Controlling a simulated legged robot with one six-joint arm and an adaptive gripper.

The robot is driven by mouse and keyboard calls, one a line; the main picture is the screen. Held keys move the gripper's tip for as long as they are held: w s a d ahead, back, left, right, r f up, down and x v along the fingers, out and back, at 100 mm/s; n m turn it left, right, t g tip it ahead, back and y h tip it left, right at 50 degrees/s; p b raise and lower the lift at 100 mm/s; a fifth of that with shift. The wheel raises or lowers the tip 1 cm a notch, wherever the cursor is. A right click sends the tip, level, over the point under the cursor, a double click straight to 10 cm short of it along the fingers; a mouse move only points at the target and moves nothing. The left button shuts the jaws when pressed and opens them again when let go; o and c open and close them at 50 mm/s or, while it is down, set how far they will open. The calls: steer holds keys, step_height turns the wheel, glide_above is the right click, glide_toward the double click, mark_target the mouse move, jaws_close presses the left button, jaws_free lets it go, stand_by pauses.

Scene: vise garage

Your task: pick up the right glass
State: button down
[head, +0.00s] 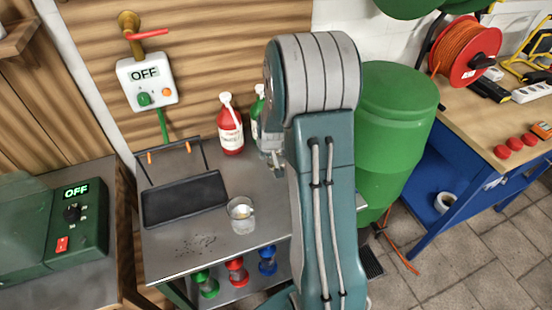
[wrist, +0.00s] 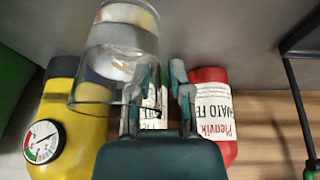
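One clear glass (head: 241,214) stands on the metal table in the head view, to the right of the black tray. A clear glass (wrist: 118,45) is large in the wrist view, at upper left, with its rim toward the bottom of the picture. My gripper (wrist: 164,72) has its two fingers apart, with a gap between them. The left finger overlaps the glass's edge in the picture, and the glass is not between the fingers. In the head view my gripper (head: 272,152) is mostly hidden behind my arm, by the green bottle.
A red bottle (head: 231,130) and a green bottle (head: 257,115) stand at the table's back. A yellow container with a gauge (wrist: 55,125) is left in the wrist view. The black tray (head: 185,200) has a raised frame. A green barrel (head: 392,130) stands to the right.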

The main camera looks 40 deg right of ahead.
steer(key=shift+d, duration=0.15)
steer(key=shift+r, duration=0.15)
steer(key=shift+r, duration=1.15)
steer(key=s+a+r, duration=0.8)
steer(key=s+r, duration=0.2)
steer(key=s, duration=0.1)
steer(key=shift+a+r, duration=0.25)
steer(key=shift+a, duration=0.15)
stand_by(1.4)
stand_by(1.3)
